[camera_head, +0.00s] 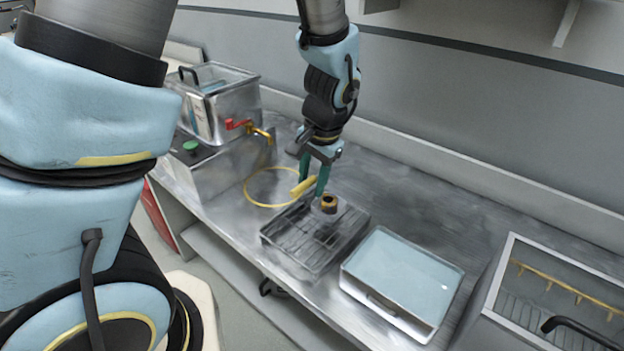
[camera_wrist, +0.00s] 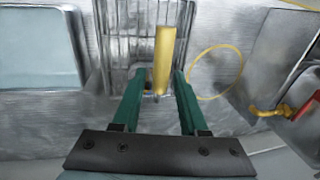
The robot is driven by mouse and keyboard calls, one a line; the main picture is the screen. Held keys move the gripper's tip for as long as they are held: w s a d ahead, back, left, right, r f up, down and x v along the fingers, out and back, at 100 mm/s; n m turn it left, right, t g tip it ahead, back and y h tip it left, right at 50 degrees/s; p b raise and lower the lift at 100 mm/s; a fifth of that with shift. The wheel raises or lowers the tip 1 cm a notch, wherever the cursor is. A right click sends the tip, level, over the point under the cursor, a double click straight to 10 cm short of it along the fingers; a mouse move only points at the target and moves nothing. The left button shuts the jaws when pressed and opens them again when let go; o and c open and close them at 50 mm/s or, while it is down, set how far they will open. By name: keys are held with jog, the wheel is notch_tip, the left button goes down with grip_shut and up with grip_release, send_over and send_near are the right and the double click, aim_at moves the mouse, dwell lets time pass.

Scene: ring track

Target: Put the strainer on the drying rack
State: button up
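My gripper (camera_head: 312,186) points down over the back edge of the drying rack (camera_head: 285,238). Its two green fingers are apart, with a yellow handle-like bar (camera_head: 303,186) between them. In the wrist view the bar (camera_wrist: 163,60) has a visible gap to each finger. The bar seems to be the strainer's handle; I cannot make out a strainer bowl or whether it rests on the rack. A small yellow-brown round piece with a dark centre (camera_head: 328,202) shows beside the fingertips, above the rack. The rack's wires also show in the wrist view (camera_wrist: 125,35).
A thin yellow ring (camera_head: 246,192) lies on the steel counter left of the rack. A metal tank (camera_head: 235,82) with a red-handled brass tap (camera_head: 250,129) stands behind it. A blue-filled tray (camera_head: 403,277) is right of the rack, then a lidded unit (camera_head: 560,285).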

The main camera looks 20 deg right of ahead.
jog(key=shift+o, duration=0.5)
jog(key=shift+r, duration=0.15)
jog(key=shift+r, duration=0.2)
notch_tip(320, 180, up, 11)
jog(key=s+b, duration=0.1)
jog(key=s, duration=0.1)
jog(key=w+a+f+n, duration=0.1)
jog(key=a+n, duration=0.2)
jog(key=a, duration=0.6)
jog(key=w+a+f+n, duration=0.2)
jog(key=a+n, duration=0.2)
jog(key=a, duration=0.4)
jog(key=w+a+f+n+h, duration=0.1)
jog(key=a+n, duration=0.3)
jog(key=a, duration=0.5)
jog(key=shift+w+a+f, duration=0.2)
jog(key=shift+a+f, duration=0.1)
jog(key=shift+f, duration=0.4)
